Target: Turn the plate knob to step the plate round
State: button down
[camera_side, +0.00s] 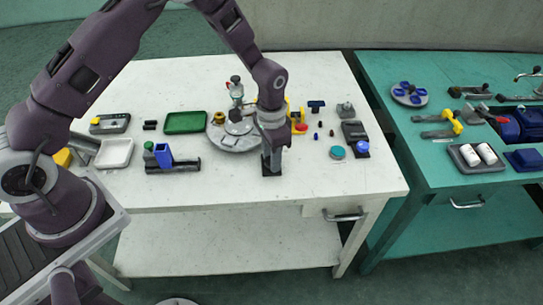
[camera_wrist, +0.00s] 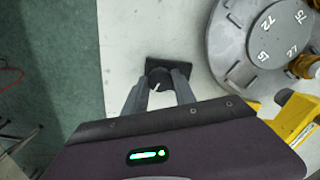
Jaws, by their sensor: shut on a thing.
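The plate knob (camera_wrist: 158,78) is a dark round knob with a white pointer line, on a black square base (camera_wrist: 183,66) near the table edge in the wrist view. My gripper (camera_wrist: 160,88) has its two grey fingers on either side of the knob and is shut on it. In the side view my gripper (camera_side: 271,165) points straight down at the front of the white table, where it hides most of the knob. The round grey plate (camera_wrist: 222,50) lies to the right in the wrist view, with numbers such as 72 and 75 on its raised hub. The plate also shows in the side view (camera_side: 228,144), left of my gripper.
A yellow bracket (camera_wrist: 292,118) stands close by the plate. A green tray (camera_side: 186,122), a white tray (camera_side: 115,153) and a blue block (camera_side: 163,154) lie to the left. A teal disc (camera_side: 337,152) lies right. The table's front strip is clear.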

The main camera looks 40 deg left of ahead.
jog(key=shift+n, duration=2.2)
jog(key=c, duration=1)
grip_release()
jog(key=shift+c, duration=0.2)
jog(key=shift+r, duration=0.1)
notch_tip(320, 180, up, 7)
jog(key=shift+f, duration=0.1)
